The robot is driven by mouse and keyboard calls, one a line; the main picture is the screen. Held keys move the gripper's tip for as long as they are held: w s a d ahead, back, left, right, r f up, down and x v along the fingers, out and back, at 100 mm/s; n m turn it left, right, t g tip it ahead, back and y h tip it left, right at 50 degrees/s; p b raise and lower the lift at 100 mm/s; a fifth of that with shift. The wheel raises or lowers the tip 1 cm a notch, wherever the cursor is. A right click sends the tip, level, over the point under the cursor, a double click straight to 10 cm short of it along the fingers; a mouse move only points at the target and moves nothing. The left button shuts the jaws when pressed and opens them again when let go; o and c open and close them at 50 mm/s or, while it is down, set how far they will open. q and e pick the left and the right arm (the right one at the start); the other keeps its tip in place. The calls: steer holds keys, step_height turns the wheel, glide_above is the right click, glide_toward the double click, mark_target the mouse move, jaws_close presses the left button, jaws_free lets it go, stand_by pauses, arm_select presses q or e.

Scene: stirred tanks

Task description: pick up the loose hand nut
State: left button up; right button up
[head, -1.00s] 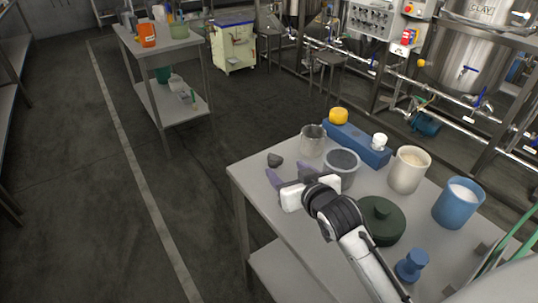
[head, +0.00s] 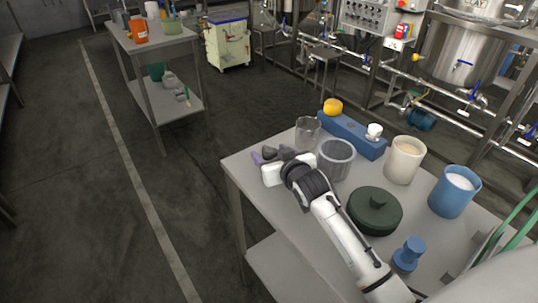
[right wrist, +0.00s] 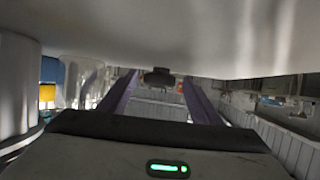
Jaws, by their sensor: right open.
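The loose hand nut (head: 269,152) is a small dark knob-like piece on the grey table near its far left corner. My right gripper (head: 272,155) is open, with purple fingers low over the table at the nut. In the right wrist view the nut (right wrist: 158,77) shows in the gap between the two fingers (right wrist: 160,98), apart from both. I cannot tell how deep between the fingertips it sits. In the head view the fingers and white gripper body partly hide the space around it. My left gripper is not in view.
Close right of my gripper stand a clear beaker (head: 307,131) and a grey cup (head: 337,158). Behind them is a blue block (head: 352,136) with yellow and white caps. A dark green lid (head: 375,211), cream cup (head: 404,160) and blue cup (head: 454,192) stand farther right.

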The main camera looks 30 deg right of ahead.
steer(key=c, duration=1.1)
